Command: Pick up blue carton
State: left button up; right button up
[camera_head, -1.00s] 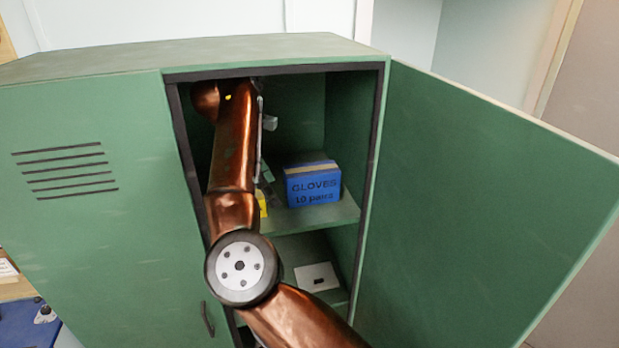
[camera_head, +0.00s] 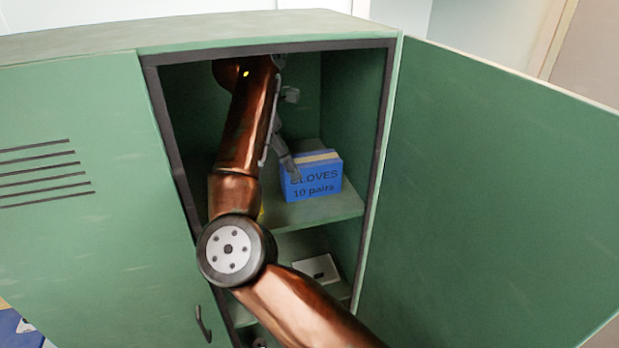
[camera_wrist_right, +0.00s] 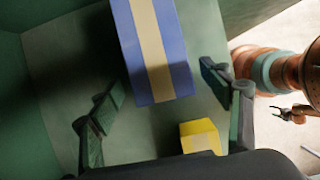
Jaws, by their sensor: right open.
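The blue carton (camera_head: 313,180), marked GLOVES 10 pairs with a tan tape strip on top, sits on the upper shelf of the open green cabinet. My right arm reaches in from the front. In the right wrist view the carton (camera_wrist_right: 156,45) lies between the two spread fingers of this open gripper (camera_wrist_right: 160,88), with a gap on each side. A small gripper (camera_wrist_right: 293,113), seemingly my left, shows outside the cabinet; its jaws are too small to judge.
A yellow box (camera_wrist_right: 200,136) stands on the shelf near the carton, close to the right-hand finger in the wrist view. A white item (camera_head: 316,267) lies on the lower shelf (camera_head: 335,290). The open cabinet door (camera_head: 490,190) and side walls bound the space.

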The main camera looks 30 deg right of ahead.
aim_at(302, 160)
jog(key=shift+s+d+r, duration=0.1)
jog(key=shift+s+d, duration=0.15)
jog(key=shift+d, duration=0.5)
jog(key=shift+s+d+r, duration=0.1)
jog(key=shift+s+d, duration=0.1)
jog(key=shift+d, duration=0.5)
jog(key=shift+d+x, duration=0.1)
jog(key=shift+x, duration=1.25)
jog(key=shift+d+x, duration=0.15)
jog(key=shift+x, duration=1.2)
jog(key=shift+r, duration=0.1)
jog(key=shift+c, duration=0.7)
jog(key=c, duration=1.4)
jog(key=shift+r, duration=0.1)
